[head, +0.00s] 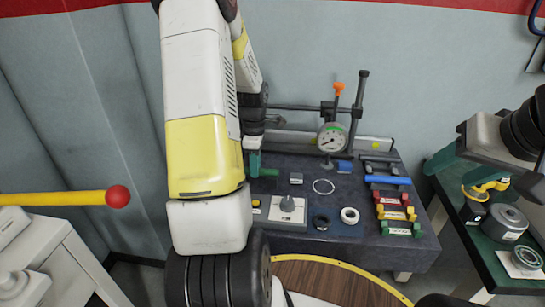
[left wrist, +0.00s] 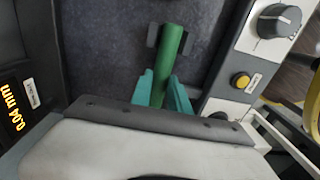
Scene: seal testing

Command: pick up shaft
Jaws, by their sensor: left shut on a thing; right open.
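The green shaft (left wrist: 170,55) stands out between the teal fingers of my left gripper (left wrist: 163,95) in the left wrist view. The fingers are shut on it near its lower end in that view. In the head view my left gripper (head: 254,164) is at the left part of the dark bench, and a green piece of the shaft (head: 268,172) shows beside its fingers. Dark supports lie on both sides of the shaft's far end; I cannot tell whether it touches them. My right gripper (head: 478,172) is open over the side table at the right.
The dark bench (head: 370,230) holds a dial gauge (head: 332,138) on a stand, a knob box (head: 288,210), rings (head: 349,215) and several coloured pieces (head: 395,213). A yellow rod with a red ball (head: 117,196) is at the left. A green side table (head: 490,245) holds round parts.

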